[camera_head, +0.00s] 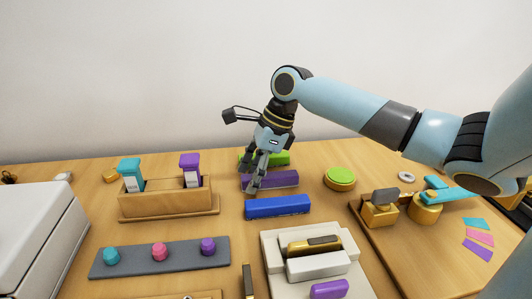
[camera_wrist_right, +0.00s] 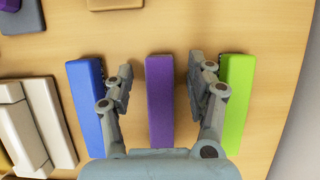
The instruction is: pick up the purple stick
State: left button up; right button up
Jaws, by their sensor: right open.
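The purple stick (camera_head: 284,179) lies on the wooden table between a blue stick (camera_head: 278,207) and a green stick (camera_head: 283,158). In the right wrist view the purple stick (camera_wrist_right: 160,100) runs lengthwise between the two fingers of my right gripper (camera_wrist_right: 160,85). The fingers are open, one on each side, with visible gaps to the stick. In that view the blue stick (camera_wrist_right: 85,105) is left of the fingers and the green stick (camera_wrist_right: 236,105) is right. In the head view my right gripper (camera_head: 262,178) is over the purple stick and hides part of it. My left gripper is not in view.
A wooden box with teal and purple items (camera_head: 165,203) stands at left. A grey strip with knobs (camera_head: 160,256) lies in front of it. A white press-like block (camera_head: 318,262) is at front. A round green-topped piece (camera_head: 340,178) and a wooden tray (camera_head: 395,238) are at right.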

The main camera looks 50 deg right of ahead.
jog(key=shift+f+p, duration=0.15)
jog(key=shift+p, duration=0.25)
dwell(0.3)
jog(key=shift+c, duration=0.3)
grip_shut()
